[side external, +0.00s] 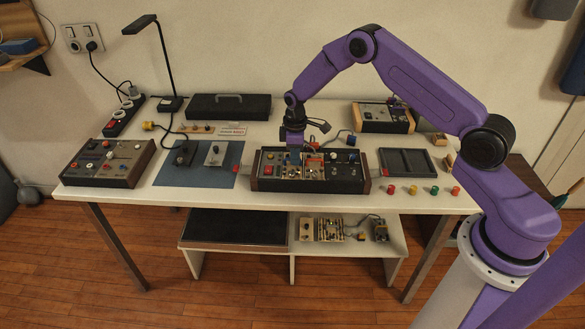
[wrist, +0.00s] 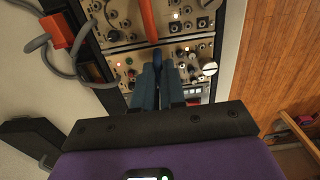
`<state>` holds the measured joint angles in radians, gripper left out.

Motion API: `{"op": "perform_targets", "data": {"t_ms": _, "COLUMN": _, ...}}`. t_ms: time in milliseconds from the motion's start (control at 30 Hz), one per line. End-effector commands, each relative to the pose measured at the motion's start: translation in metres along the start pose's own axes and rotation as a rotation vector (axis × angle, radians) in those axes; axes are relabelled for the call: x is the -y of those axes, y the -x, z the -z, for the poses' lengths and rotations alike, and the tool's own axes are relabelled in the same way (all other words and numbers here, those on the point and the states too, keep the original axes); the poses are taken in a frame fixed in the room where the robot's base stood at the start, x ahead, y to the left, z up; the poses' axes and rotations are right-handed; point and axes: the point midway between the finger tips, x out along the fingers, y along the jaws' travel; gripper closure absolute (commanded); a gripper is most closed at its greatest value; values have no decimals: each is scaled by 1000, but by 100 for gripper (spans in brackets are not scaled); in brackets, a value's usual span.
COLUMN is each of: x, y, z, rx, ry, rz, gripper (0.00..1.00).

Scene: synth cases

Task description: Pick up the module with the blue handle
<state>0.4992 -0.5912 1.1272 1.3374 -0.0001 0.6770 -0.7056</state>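A modular rack (side external: 363,181) with dark end cheeks stands at the table's front middle. My gripper (side external: 294,160) points down over its left half. In the wrist view, a dark blue handle (wrist: 157,58) stands up from the rack's panels, between my gripper's two blue-grey fingers (wrist: 158,78). The fingers are close at its sides; whether they press on it is unclear. The lower part of the handle and much of its module are hidden by the fingers. An orange-red handle (wrist: 147,18) stands on the panel just beyond it.
A blue mat (side external: 215,178) with two small modules lies left. Grey cable with an orange plug (wrist: 58,32) runs close beside the rack.

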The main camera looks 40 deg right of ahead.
Motion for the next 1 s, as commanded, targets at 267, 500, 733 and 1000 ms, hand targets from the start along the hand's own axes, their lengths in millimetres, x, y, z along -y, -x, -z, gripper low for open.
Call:
{"op": "perform_targets", "data": {"t_ms": 267, "x": 0, "y": 1, "z": 0, "rx": -1, "ry": 0, "rz": -1, "gripper": 100}}
{"op": "perform_targets", "data": {"t_ms": 500, "x": -1, "y": 17, "z": 1, "rx": -3, "ry": 1, "rz": -2, "gripper": 100}}
{"op": "perform_targets", "data": {"t_ms": 733, "x": 6, "y": 43, "z": -5, "rx": -2, "ry": 1, "rz": -1, "gripper": 100}}
{"op": "perform_targets", "data": {"t_ms": 1000, "x": 25, "y": 72, "z": -22, "rx": -2, "ry": 0, "rz": -2, "gripper": 100}}
